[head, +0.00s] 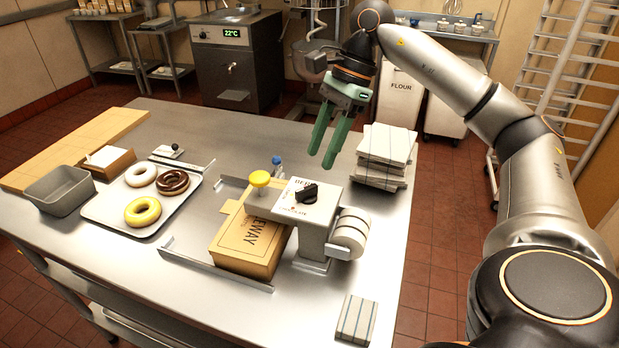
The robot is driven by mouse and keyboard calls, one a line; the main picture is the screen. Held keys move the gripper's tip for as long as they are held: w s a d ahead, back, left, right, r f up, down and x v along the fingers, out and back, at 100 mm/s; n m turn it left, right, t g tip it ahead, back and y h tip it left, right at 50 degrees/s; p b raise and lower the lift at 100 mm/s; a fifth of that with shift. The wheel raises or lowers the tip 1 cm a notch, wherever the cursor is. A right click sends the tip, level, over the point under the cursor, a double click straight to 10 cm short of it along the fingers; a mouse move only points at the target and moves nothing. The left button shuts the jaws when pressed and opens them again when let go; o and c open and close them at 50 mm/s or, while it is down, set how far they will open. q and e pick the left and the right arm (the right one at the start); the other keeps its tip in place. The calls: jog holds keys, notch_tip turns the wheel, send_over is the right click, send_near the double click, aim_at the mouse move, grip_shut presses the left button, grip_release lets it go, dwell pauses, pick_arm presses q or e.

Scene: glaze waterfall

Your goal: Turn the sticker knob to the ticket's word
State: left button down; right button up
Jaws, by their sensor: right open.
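The black sticker knob (306,193) sits on the white top of the grey sticker machine (318,230), with printed words around it. I can read "CHOCOLATE" in part below it and a partly hidden word starting "BE" above it. Which word the knob points at is too small to tell. My right gripper (324,150), with green fingers, is open and empty, above and behind the knob and apart from it. My left gripper is not in view.
A cardboard box (247,243) lies under the machine between metal rails. A yellow round button (260,179) is on the machine's left. A tray (163,222) holds three donuts. A grey bin (60,191) is at left.

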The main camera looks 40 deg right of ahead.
aim_at(307, 187)
jog(key=x, duration=0.7)
jog(key=shift+a+f, duration=0.1)
grip_shut()
dwell(0.4)
